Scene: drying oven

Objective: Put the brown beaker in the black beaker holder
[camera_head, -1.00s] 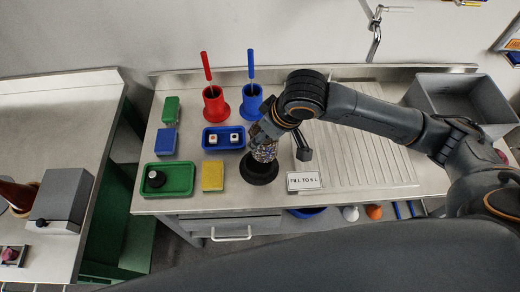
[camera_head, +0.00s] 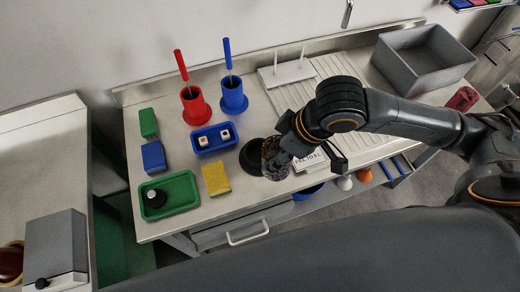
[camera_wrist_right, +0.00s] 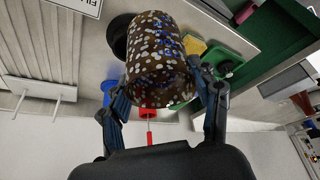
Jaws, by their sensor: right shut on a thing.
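My right gripper (camera_head: 285,150) is shut on the brown speckled beaker (camera_head: 273,161), which has blue markings. In the right wrist view the beaker (camera_wrist_right: 158,50) sits between the two fingers (camera_wrist_right: 162,88). The round black beaker holder (camera_head: 251,157) stands on the counter just left of the beaker in the head view, partly hidden by it. In the right wrist view the black holder (camera_wrist_right: 117,34) shows beside the beaker, also partly covered. I cannot tell how high the beaker is above the counter. My left gripper is in neither view.
A white label card (camera_head: 310,160) lies right of the beaker, partly behind my gripper. A yellow sponge (camera_head: 216,178), a green tray (camera_head: 177,193), a blue tray (camera_head: 208,143), and red (camera_head: 195,106) and blue (camera_head: 233,97) holders stand left. A grey bin (camera_head: 425,60) is far right.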

